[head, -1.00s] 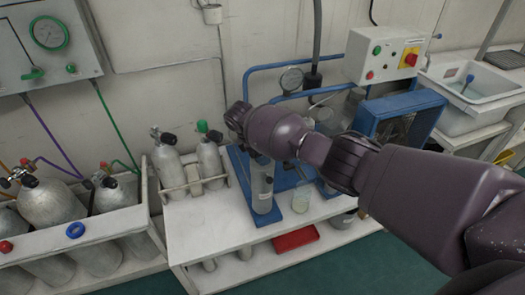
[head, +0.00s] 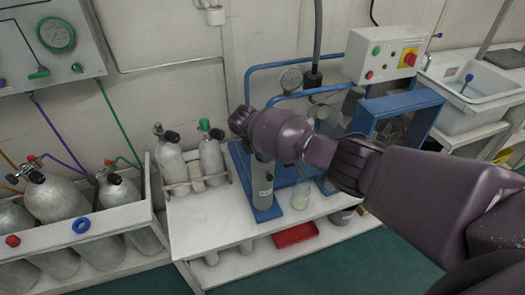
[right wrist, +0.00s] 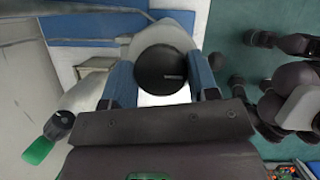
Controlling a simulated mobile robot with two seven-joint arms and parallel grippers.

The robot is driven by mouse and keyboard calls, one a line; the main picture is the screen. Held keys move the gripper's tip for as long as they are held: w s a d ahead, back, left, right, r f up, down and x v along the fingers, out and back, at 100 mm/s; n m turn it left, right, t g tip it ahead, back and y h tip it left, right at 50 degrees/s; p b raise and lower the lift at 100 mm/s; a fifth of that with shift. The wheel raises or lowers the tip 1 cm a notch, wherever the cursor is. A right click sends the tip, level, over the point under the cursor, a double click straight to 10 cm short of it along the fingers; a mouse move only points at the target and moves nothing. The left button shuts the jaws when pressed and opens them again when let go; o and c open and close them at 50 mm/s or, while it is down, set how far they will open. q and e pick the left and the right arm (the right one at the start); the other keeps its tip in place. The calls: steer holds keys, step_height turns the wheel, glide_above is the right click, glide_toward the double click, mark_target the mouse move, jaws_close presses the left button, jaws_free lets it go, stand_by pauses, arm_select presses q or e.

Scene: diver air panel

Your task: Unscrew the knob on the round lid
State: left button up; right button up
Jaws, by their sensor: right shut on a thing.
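A round black knob (right wrist: 162,68) sits between the two blue fingers of my right gripper (right wrist: 162,80) in the right wrist view. The gripper is shut on its sides. A pale grey rounded surface (right wrist: 140,42), which appears to be the round lid, shows behind the knob; most of it is hidden. In the head view, the end of my right arm is above an upright grey canister (head: 263,188) on the blue stand; the arm hides the knob and the lid there. My left gripper is not in view.
Two small cylinders (head: 211,158) stand in a rack left of the canister. A clear beaker (head: 301,196) stands right of it on the white bench (head: 215,228). A red tray (head: 296,235) is below. Blue pipework and a gauge (head: 291,80) are behind.

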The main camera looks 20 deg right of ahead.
steer(key=o, duration=0.9)
steer(key=shift+o, duration=0.2)
steer(key=p+v, duration=0.2)
steer(key=v, duration=0.9)
steer(key=shift+a+f, duration=0.1)
steer(key=shift+f, duration=0.05)
